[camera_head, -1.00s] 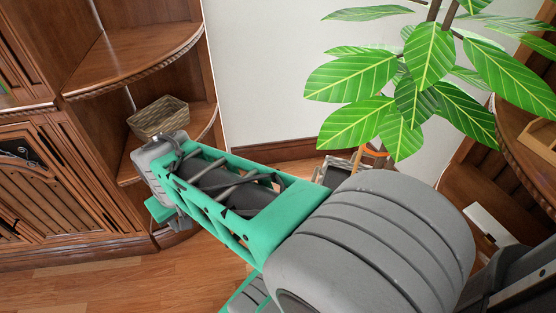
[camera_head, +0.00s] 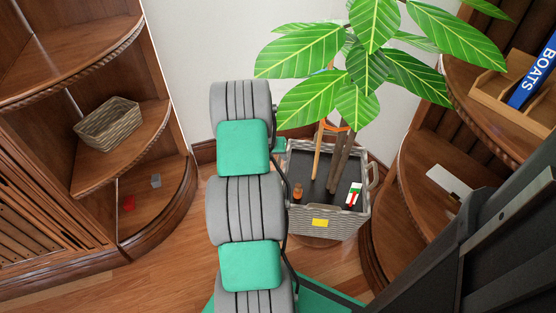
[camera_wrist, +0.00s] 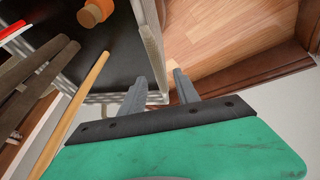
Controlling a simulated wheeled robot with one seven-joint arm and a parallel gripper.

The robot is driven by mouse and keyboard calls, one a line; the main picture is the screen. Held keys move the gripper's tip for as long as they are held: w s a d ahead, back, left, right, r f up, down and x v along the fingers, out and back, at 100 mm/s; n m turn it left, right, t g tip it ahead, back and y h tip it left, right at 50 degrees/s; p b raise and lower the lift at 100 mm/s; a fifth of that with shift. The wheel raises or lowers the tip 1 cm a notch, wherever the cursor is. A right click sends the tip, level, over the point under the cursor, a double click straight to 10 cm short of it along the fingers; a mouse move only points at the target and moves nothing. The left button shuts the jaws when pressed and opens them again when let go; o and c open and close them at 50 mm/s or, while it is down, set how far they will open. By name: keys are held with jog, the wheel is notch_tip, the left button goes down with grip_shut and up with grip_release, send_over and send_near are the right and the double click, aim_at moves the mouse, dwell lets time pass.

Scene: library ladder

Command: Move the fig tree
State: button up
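The fig tree (camera_head: 365,60) has large green leaves and thin brown trunks. It stands upright in a grey woven basket planter (camera_head: 330,223) with a yellow label, in the corner between the shelves. Its trunks (camera_wrist: 35,82) show at the left of the wrist view. My gripper (camera_wrist: 159,75) is open at a corner of the planter. The planter's rim appears between the two fingers, one over the inside and one outside. I cannot tell whether they touch it. In the head view my arm hides the fingertips.
In the planter are a wooden stick (camera_head: 318,150), an orange bottle (camera_head: 297,192) and a red-white-green packet (camera_head: 353,194). Curved wooden shelves stand left (camera_head: 150,215) and right (camera_head: 400,190). A woven basket (camera_head: 108,124) sits on the left shelf. Wooden floor (camera_head: 165,268) is clear in front.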

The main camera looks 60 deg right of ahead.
jog(key=shift+d+f, duration=0.35)
jog(key=shift+f, duration=0.25)
jog(key=shift+c, duration=0.5)
grip_shut()
jog(key=shift+s, duration=0.1)
dwell(0.4)
